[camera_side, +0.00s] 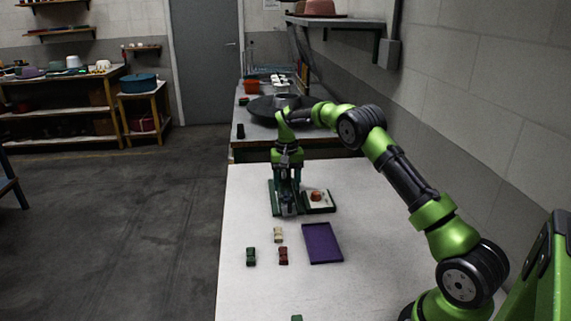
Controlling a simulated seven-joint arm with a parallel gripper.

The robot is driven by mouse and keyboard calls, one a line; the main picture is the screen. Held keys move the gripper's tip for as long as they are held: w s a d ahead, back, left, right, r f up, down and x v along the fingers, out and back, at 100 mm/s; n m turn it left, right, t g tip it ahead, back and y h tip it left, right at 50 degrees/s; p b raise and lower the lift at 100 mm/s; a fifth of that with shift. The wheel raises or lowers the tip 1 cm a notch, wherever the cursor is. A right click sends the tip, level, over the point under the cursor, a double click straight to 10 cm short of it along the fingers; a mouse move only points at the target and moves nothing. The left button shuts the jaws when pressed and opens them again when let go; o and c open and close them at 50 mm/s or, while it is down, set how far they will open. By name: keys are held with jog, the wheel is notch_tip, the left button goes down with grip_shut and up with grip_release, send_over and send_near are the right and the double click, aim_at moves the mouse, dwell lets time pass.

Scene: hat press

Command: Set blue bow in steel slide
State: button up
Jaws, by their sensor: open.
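My gripper (287,207) points straight down, open, at a dark green fixture (274,186) on the white table. The gripper covers much of this fixture, and I cannot tell whether it holds the steel slide. I cannot make out a blue bow; it may be hidden behind the gripper. Small bow-like pieces lie in front: a cream one (278,234), a dark green one (251,257) and a red one (283,255). Whether anything is between the fingers is too small to see.
A purple tray (322,243) lies right of the small pieces. A dark green tray (319,209) with an orange item (316,197) sits right of the gripper. Another green piece (297,318) shows at the bottom edge. The table's (245,295) front left is clear.

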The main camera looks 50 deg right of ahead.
notch_tip(320, 180, up, 13)
jog(key=s+a+r+n+t+y, duration=0.1)
jog(key=s+a+r+n+t, duration=0.1)
jog(key=s+a, duration=1)
jog(key=s+a+r+n+t+y, duration=0.1)
jog(key=s+a+r+n+t, duration=0.2)
jog(key=s+a, duration=0.9)
jog(key=s+t, duration=0.2)
jog(key=s, duration=0.3)
jog(key=shift+s+r, duration=0.25)
jog(key=shift+r, duration=0.05)
jog(key=shift+c, duration=0.3)
